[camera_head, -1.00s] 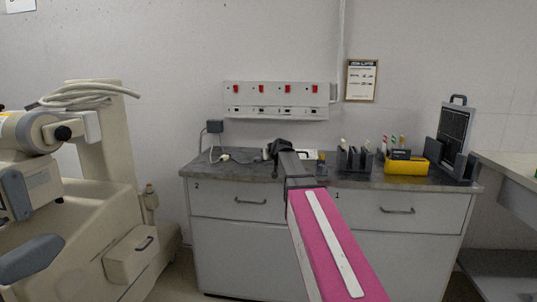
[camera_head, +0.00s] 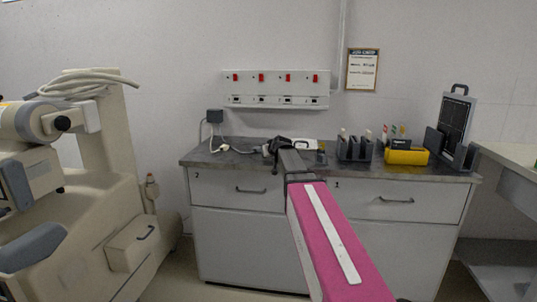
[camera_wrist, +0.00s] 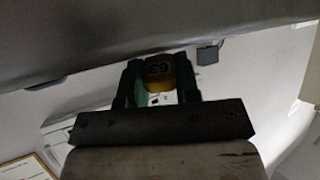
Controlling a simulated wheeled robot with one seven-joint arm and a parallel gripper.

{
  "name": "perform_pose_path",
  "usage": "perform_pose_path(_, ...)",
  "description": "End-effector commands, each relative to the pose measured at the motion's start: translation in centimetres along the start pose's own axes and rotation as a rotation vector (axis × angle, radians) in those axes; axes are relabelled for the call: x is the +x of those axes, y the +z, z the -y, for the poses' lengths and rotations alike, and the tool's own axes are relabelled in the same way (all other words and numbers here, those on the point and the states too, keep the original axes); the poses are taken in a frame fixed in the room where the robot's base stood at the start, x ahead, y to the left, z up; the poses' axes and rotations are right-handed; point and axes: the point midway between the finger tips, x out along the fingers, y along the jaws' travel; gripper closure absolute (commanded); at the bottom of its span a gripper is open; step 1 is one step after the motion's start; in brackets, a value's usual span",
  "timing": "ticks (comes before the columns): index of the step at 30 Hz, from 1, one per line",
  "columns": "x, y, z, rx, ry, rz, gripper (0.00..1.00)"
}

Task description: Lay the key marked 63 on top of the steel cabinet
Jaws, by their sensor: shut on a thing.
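My gripper (camera_wrist: 159,88) is shut on a yellow-orange key tag (camera_wrist: 158,70) in the wrist view. The key's metal part cannot be made out. In the head view my gripper (camera_head: 276,146) is small and dark, at the end of my pink arm, over the back half of the cabinet top. The pale cabinet (camera_head: 240,225) has a dark grey top (camera_head: 225,161) and two drawers, marked 2 and 1. Whether the key touches the top cannot be told.
Black holders (camera_head: 355,147), a yellow box (camera_head: 406,157) and an upright dark panel (camera_head: 453,125) stand on the cabinet's right part. A wall panel (camera_head: 276,88) hangs above. The top's front left is clear.

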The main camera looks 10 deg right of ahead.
Motion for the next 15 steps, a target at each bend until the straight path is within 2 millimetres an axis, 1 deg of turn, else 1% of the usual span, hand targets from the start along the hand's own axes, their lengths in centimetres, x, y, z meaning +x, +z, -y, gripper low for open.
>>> perform_pose_path(15, 0.41, 0.75, 0.0, 0.0, 0.0, -0.001, 1.0)
